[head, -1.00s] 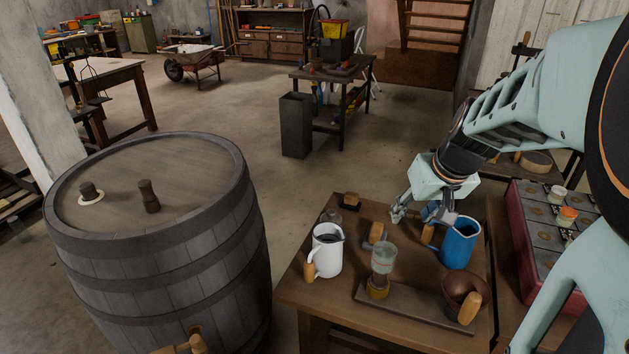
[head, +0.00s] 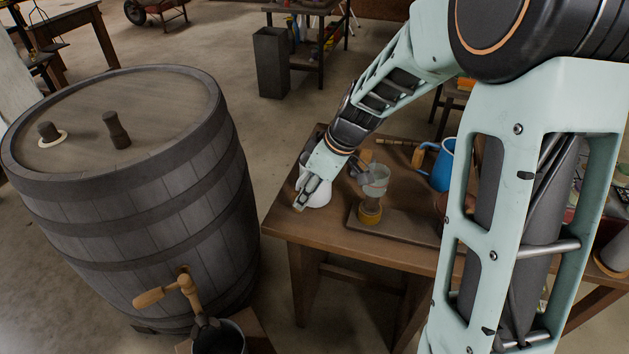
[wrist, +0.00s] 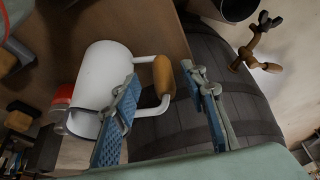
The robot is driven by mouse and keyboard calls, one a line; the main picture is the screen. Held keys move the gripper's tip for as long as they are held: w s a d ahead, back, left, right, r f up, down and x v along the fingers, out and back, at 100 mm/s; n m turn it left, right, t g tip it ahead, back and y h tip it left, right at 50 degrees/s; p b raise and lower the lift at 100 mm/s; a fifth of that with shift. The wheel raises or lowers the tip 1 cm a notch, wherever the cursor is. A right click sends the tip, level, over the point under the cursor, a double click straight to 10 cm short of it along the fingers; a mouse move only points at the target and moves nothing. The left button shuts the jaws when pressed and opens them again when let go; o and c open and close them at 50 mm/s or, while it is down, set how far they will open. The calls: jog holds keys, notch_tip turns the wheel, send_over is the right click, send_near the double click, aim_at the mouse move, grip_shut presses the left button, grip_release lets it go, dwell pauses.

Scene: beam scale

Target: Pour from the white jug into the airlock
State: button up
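The white jug (head: 318,193) stands on the wooden table, partly hidden behind my gripper in the head view. In the wrist view the jug (wrist: 101,72) lies sideways in the picture, its wooden handle (wrist: 163,76) pointing toward my fingers. My gripper (head: 304,198) is at the jug's handle side. Its fingers are open, one on each side of the handle in the wrist view (wrist: 165,115); I cannot tell whether they touch it. The clear cup-like vessel that I take for the airlock (head: 374,178) stands upright on a cork-coloured base, right of the jug.
A blue jug (head: 440,168) stands further right on the table (head: 290,222). A large barrel (head: 130,190) is left of the table, with a wooden tap (head: 168,291) above a dark bucket (head: 219,338). My arm hides the table's right side.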

aim_at(320, 199)
jog(key=shift+a+x, duration=0.15)
jog(key=shift+x, duration=1.4)
jog(key=shift+a+x, duration=0.2)
jog(key=shift+x, duration=1.35)
jog(key=shift+r, duration=0.15)
jog(key=shift+c, duration=0.3)
grip_shut()
jog(key=shift+w, duration=0.1)
